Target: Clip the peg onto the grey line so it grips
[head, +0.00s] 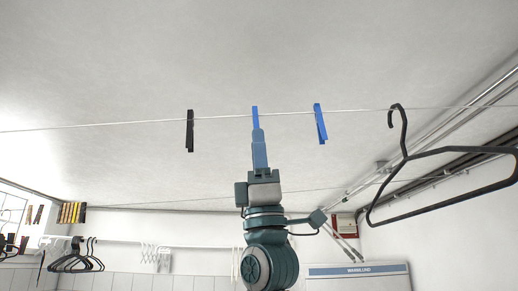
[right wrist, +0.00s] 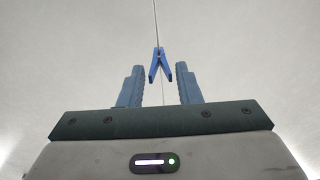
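A blue peg (head: 255,111) sits on the pale grey line (head: 225,117), directly above my right gripper (head: 259,135). In the right wrist view the peg (right wrist: 159,66) straddles the line (right wrist: 155,18), with its two legs spread toward me. My right gripper (right wrist: 160,72) is open, with one finger on each side of the peg and a gap on both sides, so it does not hold the peg. My left gripper is not in view.
On the same line hang a black peg (head: 190,131) to the left, another blue peg (head: 320,124) to the right and a large black hanger (head: 440,152) farther right. A second line (head: 190,201) runs behind. Several pegs (head: 72,212) and dark hangers (head: 75,261) are at the left.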

